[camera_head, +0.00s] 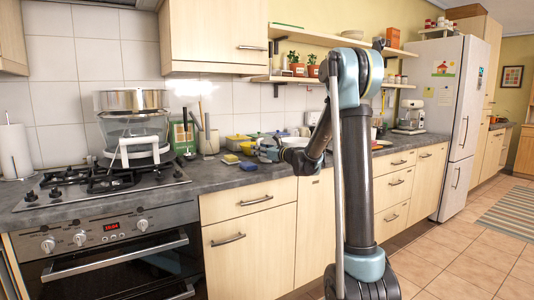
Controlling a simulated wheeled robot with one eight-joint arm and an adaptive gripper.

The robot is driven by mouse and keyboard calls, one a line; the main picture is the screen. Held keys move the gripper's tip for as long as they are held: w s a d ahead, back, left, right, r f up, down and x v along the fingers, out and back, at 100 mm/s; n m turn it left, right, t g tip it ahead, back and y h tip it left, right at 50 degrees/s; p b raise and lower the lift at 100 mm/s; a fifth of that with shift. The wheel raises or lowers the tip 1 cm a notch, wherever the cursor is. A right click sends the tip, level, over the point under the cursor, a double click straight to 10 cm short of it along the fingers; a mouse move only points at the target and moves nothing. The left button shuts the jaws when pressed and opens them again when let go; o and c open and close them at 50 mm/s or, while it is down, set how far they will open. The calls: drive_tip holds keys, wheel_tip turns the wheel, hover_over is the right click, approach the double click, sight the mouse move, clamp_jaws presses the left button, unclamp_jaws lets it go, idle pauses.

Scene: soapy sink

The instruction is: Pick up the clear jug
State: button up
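A large clear vessel (117,127) with a white handle (143,150) stands on the stove at the left; it looks like the clear jug. A metal pot (132,100) shows at its top, and I cannot tell whether it rests on it or stands behind it. My gripper (264,152) is over the counter to the right of the stove, well apart from the jug. It is small and partly lost among the items behind it, so I cannot tell whether its fingers are open or shut.
The gas hob (100,183) has black grates around the jug. A paper roll (15,150) stands at the left. Yellow sponges (231,159) and bowls (238,142) crowd the counter near my gripper. Wall cupboards (215,35) hang above.

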drive_tip(key=shift+c, duration=0.6)
clamp_jaws()
